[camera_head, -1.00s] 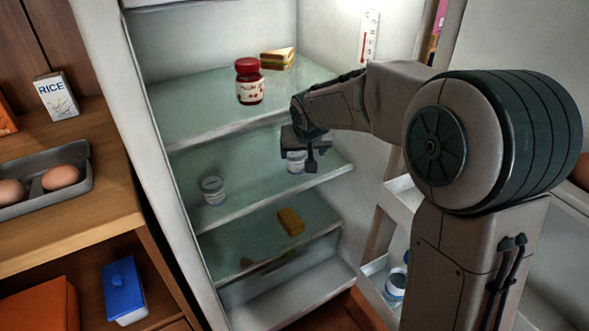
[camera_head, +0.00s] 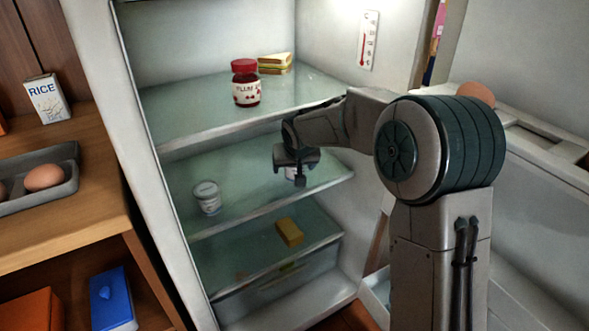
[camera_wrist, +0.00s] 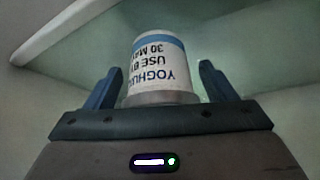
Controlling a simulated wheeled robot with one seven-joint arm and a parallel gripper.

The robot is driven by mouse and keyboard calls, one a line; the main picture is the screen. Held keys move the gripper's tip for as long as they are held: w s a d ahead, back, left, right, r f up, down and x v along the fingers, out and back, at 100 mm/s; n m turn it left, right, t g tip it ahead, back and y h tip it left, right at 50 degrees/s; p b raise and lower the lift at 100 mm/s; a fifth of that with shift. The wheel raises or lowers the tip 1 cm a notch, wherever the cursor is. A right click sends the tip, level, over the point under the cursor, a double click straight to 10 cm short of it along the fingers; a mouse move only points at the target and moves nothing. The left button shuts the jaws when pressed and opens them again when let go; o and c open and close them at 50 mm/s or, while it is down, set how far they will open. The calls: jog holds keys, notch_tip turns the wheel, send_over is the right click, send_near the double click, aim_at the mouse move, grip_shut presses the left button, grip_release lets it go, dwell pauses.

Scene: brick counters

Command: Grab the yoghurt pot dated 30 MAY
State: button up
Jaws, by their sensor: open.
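The yoghurt pot dated 30 MAY (camera_wrist: 158,68) is white with a blue band and appears upside down in the wrist view, its printing readable as "USE BY 30 MAY". It lies between the two blue fingers of my gripper (camera_wrist: 158,82), with a visible gap on each side. In the head view, my gripper (camera_head: 296,176) is at the right of the fridge's middle shelf and mostly hides this pot (camera_head: 290,173). My gripper is open. A second white pot (camera_head: 207,198) stands further left on the same shelf; its date is not readable.
A jar with a red lid (camera_head: 246,84) and a sandwich (camera_head: 274,64) stand on the shelf above (camera_head: 190,112). A yellow block (camera_head: 289,232) lies on the shelf below. The fridge's left wall (camera_head: 130,150) borders a wooden unit.

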jog(key=c, duration=1)
jog(key=shift+r, duration=0.15)
